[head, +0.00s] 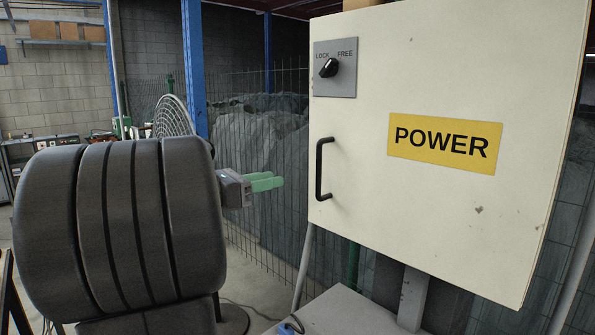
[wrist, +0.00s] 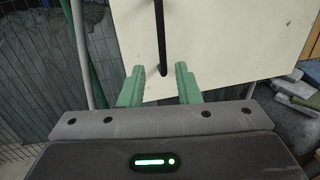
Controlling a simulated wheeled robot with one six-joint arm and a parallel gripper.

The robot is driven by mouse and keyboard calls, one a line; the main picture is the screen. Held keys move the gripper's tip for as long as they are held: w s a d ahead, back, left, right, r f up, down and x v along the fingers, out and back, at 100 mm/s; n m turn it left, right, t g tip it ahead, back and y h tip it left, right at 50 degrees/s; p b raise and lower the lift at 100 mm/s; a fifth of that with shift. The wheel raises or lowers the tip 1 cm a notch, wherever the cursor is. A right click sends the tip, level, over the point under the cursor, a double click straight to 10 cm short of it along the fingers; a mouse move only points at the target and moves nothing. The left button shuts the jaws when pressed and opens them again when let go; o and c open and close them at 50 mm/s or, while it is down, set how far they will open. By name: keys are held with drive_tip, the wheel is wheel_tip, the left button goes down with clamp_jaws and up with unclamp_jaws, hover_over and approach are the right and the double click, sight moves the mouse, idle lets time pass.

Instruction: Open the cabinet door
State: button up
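The cream cabinet door (head: 400,215) is shut and carries a yellow POWER label (head: 445,143). Its black vertical handle (head: 320,169) is near the door's left edge. A rotary knob (head: 329,67) marked LOCK and FREE sits above the handle; its setting is hard to tell. My gripper (head: 282,182) has green fingers and is left of the handle, apart from it in the head view. In the wrist view my gripper (wrist: 158,78) is open and empty, its fingers spread to either side of the line of the handle (wrist: 160,35), whose lower end shows ahead.
A wire mesh fence (head: 265,130) stands behind the cabinet, with a blue post (head: 194,70) to the left. A grey surface (head: 350,312) lies below the cabinet.

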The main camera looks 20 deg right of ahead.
sight(317, 171)
drive_tip(key=d, duration=0.4)
drive_tip(key=w+d+p, duration=0.1)
drive_tip(key=d, duration=0.4)
drive_tip(key=w+d+p, duration=0.1)
drive_tip(key=d, duration=0.3)
drive_tip(key=shift+w+d+f, duration=0.1)
drive_tip(key=shift+w+d, duration=0.1)
clamp_jaws()
